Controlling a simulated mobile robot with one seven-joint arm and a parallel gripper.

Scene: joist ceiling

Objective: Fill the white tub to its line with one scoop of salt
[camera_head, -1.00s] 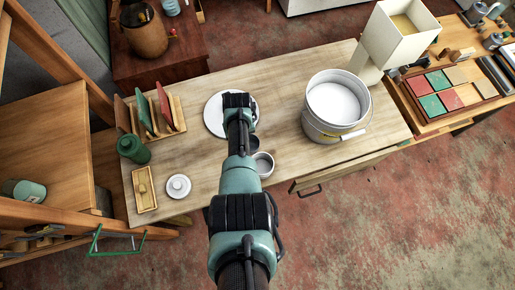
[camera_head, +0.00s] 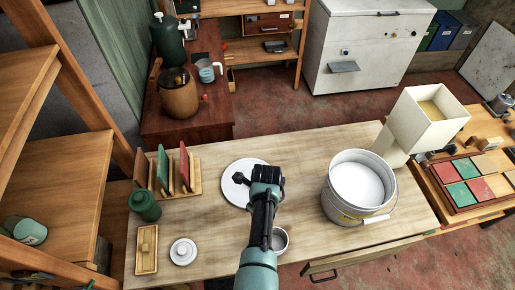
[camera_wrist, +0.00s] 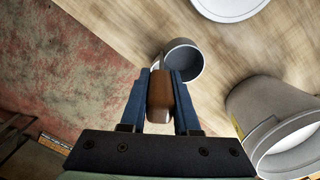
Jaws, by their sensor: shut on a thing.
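My gripper (camera_head: 266,176) is above the middle of the bench. In the wrist view its blue fingers (camera_wrist: 160,100) are shut on a brown handle (camera_wrist: 160,98). A small round pale cup with a grey inside (camera_wrist: 181,60) shows just beyond the fingertips; I cannot tell whether it joins the handle. In the head view a small pale tub (camera_head: 280,241) stands near the front edge, partly behind my arm; its line is not visible. A large white bucket (camera_head: 347,213) with white contents (camera_head: 362,184) stands to the right and also shows in the wrist view (camera_wrist: 262,105).
A white disc (camera_head: 232,190) lies left of my gripper. A rack of coloured boards (camera_head: 181,187), a green jar (camera_head: 145,206), a wooden tray (camera_head: 141,268) and a white lid (camera_head: 183,252) are at the left. A cream hopper (camera_head: 408,125) stands behind the bucket.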

